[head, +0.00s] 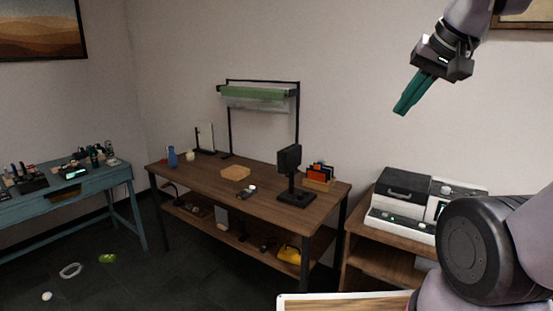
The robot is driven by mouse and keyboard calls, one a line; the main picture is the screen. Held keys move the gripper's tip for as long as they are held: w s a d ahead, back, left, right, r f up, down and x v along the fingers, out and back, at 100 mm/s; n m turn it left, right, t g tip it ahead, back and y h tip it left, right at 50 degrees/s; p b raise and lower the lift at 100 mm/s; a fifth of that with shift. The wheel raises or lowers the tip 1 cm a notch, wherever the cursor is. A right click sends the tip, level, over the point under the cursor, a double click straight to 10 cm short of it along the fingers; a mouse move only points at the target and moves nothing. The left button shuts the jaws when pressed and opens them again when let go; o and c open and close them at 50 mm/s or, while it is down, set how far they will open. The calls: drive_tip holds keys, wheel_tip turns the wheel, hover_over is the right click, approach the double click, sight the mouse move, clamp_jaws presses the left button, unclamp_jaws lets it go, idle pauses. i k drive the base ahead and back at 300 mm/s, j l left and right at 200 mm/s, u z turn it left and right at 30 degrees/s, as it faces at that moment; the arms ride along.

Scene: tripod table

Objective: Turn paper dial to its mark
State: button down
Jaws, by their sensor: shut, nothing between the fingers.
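My gripper (402,110) hangs in the air at the upper right, in front of the bare wall. Its teal fingers are together and hold nothing. Below it and apart from it, a grey and white printer-like machine (398,207) stands on a wooden stand. It has a dark lid with a handle and a small lit panel. A small round shape (447,190) shows on its top right, but I cannot tell whether it is the paper dial. No mark can be made out. My own arm hides the machine's right end.
A wooden workbench (221,194) in the middle carries a black stand (294,176), a card holder (318,177) and a frame with a green roll (255,92). A blue table (100,183) with small items stands left. Loose items lie on the dark floor.

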sight(446, 191)
drive_tip(key=z, duration=1.1)
